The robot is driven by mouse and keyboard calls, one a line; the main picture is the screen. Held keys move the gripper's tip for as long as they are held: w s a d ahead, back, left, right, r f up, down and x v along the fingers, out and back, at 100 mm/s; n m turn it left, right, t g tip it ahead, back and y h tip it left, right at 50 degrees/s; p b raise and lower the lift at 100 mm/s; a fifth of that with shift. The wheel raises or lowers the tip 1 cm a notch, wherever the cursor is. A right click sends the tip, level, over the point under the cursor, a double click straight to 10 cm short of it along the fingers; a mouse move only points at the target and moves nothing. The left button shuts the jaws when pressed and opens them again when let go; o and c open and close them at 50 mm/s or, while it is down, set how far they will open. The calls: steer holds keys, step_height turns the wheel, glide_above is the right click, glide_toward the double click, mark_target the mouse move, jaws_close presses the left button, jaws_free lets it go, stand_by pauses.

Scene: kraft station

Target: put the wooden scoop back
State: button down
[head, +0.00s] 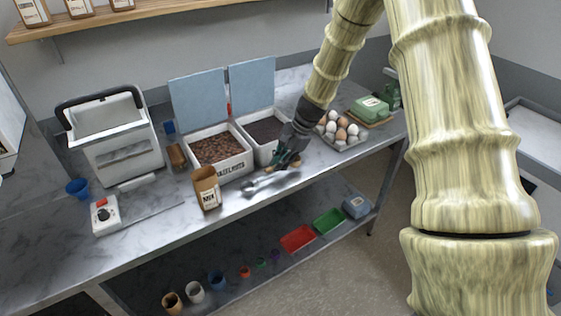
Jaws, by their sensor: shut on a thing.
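My gripper (284,160) is low over the front of the marble counter, just in front of the two ingredient bins. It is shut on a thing. A small tan-brown piece (297,163) shows beside the fingers and looks like part of the wooden scoop; the rest is hidden by the gripper or too small to make out. A shiny metal scoop or spoon (250,187) lies on the counter just left of and below the fingertips. I cannot tell whether the fingers touch it.
A bin of brown pieces (247,164) and a bin of dark grains stand behind with blue lids raised. A kraft bag (207,188) stands left, an egg tray (362,131) right. The front counter edge is close. A lower shelf holds cups and trays.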

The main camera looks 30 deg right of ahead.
steer(key=shift+f, duration=0.35)
steer(key=c, duration=1.5)
jaws_free()
steer(key=shift+o, duration=0.2)
steer(key=shift+r, duration=0.6)
steer(key=b+v, duration=0.2)
steer(key=v, duration=0.9)
steer(key=shift+d+r, duration=0.25)
steer(key=shift+r, duration=0.05)
steer(key=shift+s, duration=0.1)
